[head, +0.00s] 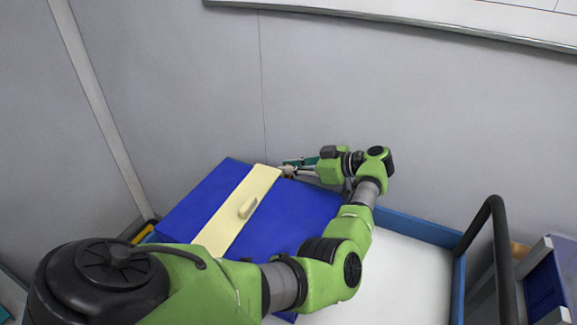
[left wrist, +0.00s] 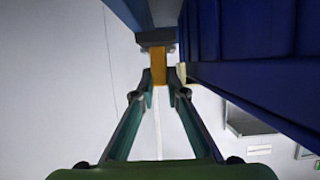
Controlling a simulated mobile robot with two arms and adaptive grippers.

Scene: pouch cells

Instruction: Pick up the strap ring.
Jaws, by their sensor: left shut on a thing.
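A blue box (head: 290,215) lies on the white table top, with a cream strap (head: 215,237) across its lid. My left gripper (head: 285,168) is at the far edge of the box, by the strap's far end. In the left wrist view my left gripper (left wrist: 160,84) has its fingertips closed on a narrow orange piece (left wrist: 159,66), apparently the strap ring. The strap's cream edge (left wrist: 187,72) shows just right of it, against the box's blue side (left wrist: 240,85). The fingers mostly hide the ring in the head view.
The white table top (head: 400,270) has a blue rim (head: 420,227) and is clear right of the box. A black rail (head: 500,250) stands at its right end, with a blue bin (head: 545,285) beyond. A grey wall (head: 440,130) rises close behind the gripper.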

